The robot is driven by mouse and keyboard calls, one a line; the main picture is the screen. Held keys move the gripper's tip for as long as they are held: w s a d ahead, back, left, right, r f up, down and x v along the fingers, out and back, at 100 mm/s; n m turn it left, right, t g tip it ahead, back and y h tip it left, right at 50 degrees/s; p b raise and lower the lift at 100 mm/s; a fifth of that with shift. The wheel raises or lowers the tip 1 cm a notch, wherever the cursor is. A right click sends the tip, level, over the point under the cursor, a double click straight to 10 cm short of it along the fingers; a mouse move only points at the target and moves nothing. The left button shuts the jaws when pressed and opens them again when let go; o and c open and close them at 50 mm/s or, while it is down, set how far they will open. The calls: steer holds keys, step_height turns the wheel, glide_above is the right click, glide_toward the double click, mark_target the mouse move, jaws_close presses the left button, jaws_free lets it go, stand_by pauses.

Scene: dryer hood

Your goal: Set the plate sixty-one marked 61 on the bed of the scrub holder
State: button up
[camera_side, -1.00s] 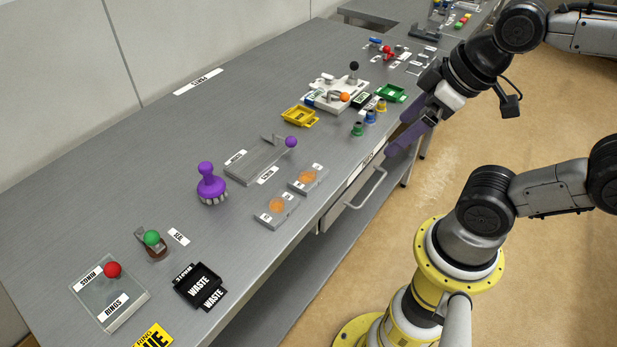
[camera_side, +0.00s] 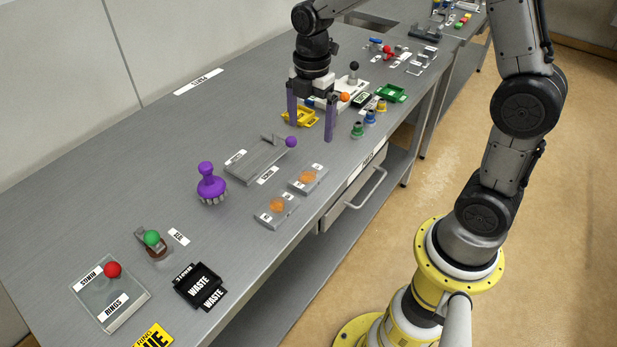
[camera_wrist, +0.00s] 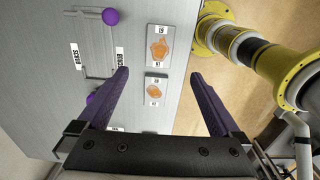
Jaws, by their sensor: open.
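My gripper (camera_side: 310,131), with purple fingers, is open and empty, pointing down above the bench.
A purple brush (camera_side: 211,184) stands left of the holder. A black waste tray (camera_side: 199,285), green-knobbed fixture (camera_side: 152,241) and red-knobbed plate (camera_side: 111,292) are at the near end.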

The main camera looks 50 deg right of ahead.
glide_above(308, 175)
steer(key=f, duration=0.9)
steer(key=shift+s+f, duration=0.1)
steer(key=shift+s, duration=0.3)
steer(key=shift+w+f, duration=0.15)
steer(key=shift+f, duration=1.2)
steer(key=shift+w+f, duration=0.15)
steer(key=shift+f, duration=1.2)
steer(key=shift+c, duration=0.2)
steer(key=c, duration=1.4)
steer(key=shift+r, duration=0.1)
steer(key=shift+c, duration=0.6)
steer(key=shift+r, duration=0.1)
